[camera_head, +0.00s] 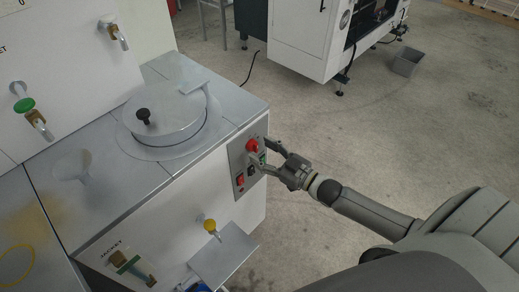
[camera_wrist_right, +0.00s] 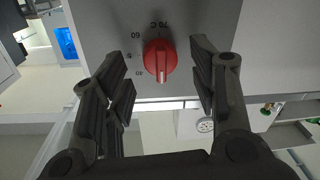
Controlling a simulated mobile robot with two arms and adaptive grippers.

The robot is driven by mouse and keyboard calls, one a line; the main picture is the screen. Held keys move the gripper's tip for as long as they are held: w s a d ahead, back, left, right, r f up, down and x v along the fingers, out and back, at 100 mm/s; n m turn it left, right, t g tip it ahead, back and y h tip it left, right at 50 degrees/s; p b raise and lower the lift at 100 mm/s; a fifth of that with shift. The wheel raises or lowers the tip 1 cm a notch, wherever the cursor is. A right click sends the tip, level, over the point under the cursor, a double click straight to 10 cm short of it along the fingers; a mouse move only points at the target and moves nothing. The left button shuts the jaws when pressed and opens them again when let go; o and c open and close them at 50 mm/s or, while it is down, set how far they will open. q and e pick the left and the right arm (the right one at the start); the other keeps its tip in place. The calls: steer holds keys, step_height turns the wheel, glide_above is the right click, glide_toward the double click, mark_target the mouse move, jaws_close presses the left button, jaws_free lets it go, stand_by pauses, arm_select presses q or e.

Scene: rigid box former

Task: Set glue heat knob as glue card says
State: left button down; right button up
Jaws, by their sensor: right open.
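The red knob (camera_head: 252,146) sits on the grey control panel (camera_head: 239,163) on the front of the white machine. In the right wrist view the red knob (camera_wrist_right: 159,60) has a dial scale around it, with numbers that look like 40, 60 and 70 C, turned over in this view. Its exact setting is hard to read. My right gripper (camera_head: 265,155) is at the panel with its fingers apart. In the right wrist view my right gripper (camera_wrist_right: 155,68) has one finger either side of the knob, with gaps showing. I see no readable glue card. My left gripper is out of view.
A round lidded pot (camera_head: 165,115) with a black lid handle is on the machine top. A yellow-handled tap (camera_head: 210,226) is on the front, above a metal shelf (camera_head: 222,256). Clear floor lies right of the machine, with a grey bin (camera_head: 407,62) farther back.

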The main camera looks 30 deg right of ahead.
steer(key=shift+x, duration=0.9)
steer(key=c, duration=1)
